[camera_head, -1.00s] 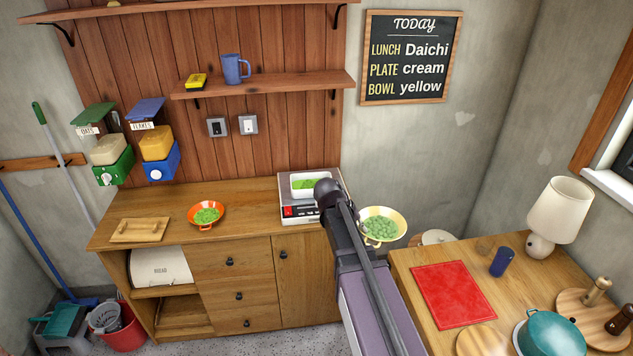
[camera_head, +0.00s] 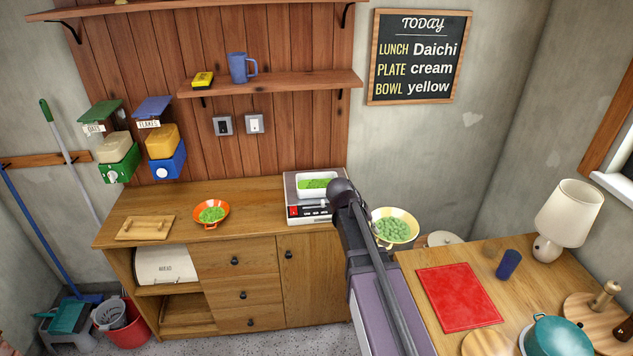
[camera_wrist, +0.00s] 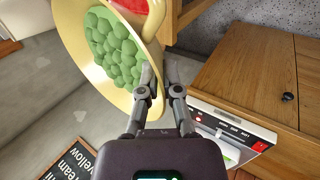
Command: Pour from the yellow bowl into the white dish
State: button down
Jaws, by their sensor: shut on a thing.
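The yellow bowl (camera_head: 411,218) holds green, rounded pieces and hangs in the air right of the wooden cabinet. In the wrist view the bowl (camera_wrist: 68,38) fills the upper left, and my gripper (camera_wrist: 159,84) is shut on its rim. In the head view my arm hides the fingers. The white dish (camera_head: 303,194) stands on a scale on the cabinet top, left of my arm, with green contents in it. The bowl is apart from the dish, to its right.
The scale (camera_head: 299,213) sits at the cabinet's right end and also shows in the wrist view (camera_wrist: 258,146). An orange bowl (camera_head: 224,222) with green contents stands further left. A table with a red mat (camera_head: 458,297), blue cup (camera_head: 508,264) and lamp (camera_head: 567,212) is at right.

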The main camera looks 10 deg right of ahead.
aim_at(309, 185)
jog(key=i, duration=1)
